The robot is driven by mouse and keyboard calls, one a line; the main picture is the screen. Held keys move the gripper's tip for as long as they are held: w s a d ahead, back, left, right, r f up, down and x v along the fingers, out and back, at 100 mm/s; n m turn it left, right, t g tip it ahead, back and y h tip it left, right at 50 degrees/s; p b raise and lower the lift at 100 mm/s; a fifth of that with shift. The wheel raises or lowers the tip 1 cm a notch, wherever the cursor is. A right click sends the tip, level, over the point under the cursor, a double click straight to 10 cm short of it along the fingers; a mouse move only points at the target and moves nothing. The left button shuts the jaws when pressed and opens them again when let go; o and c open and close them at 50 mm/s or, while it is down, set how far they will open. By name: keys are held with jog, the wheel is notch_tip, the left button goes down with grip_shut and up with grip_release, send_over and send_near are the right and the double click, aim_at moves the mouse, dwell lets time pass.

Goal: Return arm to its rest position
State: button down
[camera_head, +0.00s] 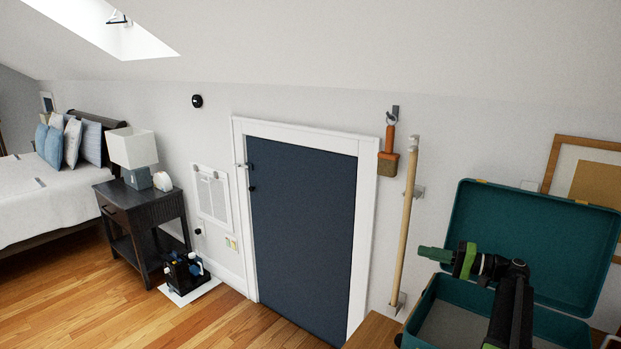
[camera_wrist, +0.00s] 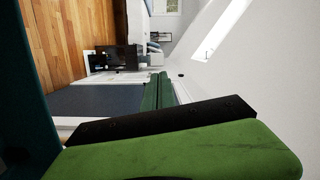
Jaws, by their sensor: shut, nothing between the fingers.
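My gripper (camera_head: 432,254) is at the lower right of the head view, at the end of my black and green arm. Its green fingers are shut and empty, pointing left. The arm is bent and raised in front of the open teal case (camera_head: 548,237), partly hiding the case's inside and lid. In the wrist view, the green fingers (camera_wrist: 160,92) show large and close, with the room turned sideways behind them.
The case stands on a wooden surface (camera_head: 374,332). A wooden pole (camera_head: 405,225) and a hanging brush (camera_head: 388,160) are on the wall left of it. A dark blue door (camera_head: 302,230), a nightstand (camera_head: 143,220) and a bed (camera_head: 30,200) lie farther left.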

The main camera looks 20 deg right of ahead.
jog(key=w+a+f+n+g+p, duration=0.1)
jog(key=w+a+f+n+g, duration=0.15)
jog(key=a, duration=0.95)
jog(key=w+a+f+n+g, duration=0.1)
jog(key=w+a+f+g, duration=0.15)
jog(key=a, duration=0.85)
jog(key=s+a+f+n+g+h+p, duration=0.1)
jog(key=a+f+g, duration=0.2)
jog(key=a, duration=0.7)
jog(key=s+a+f+n+g+h, duration=0.1)
jog(key=s+a+f+g, duration=0.15)
jog(key=a, duration=0.65)
jog(key=s+a+f+n+g+h, duration=0.2)
jog(key=s+a+f+h, duration=0.4)
jog(key=s+a+f, duration=0.15)
jog(key=s+d+f+h, duration=0.1)
jog(key=d+h, duration=0.1)
jog(key=d, duration=0.2)
jog(key=s+d+f+m+h, duration=0.1)
jog(key=s+d+h, duration=0.1)
jog(key=d, duration=0.3)
jog(key=shift+d+f+h+p, duration=0.3)
jog(key=shift+f+h+p, duration=0.1)
jog(key=shift+h, duration=0.2)
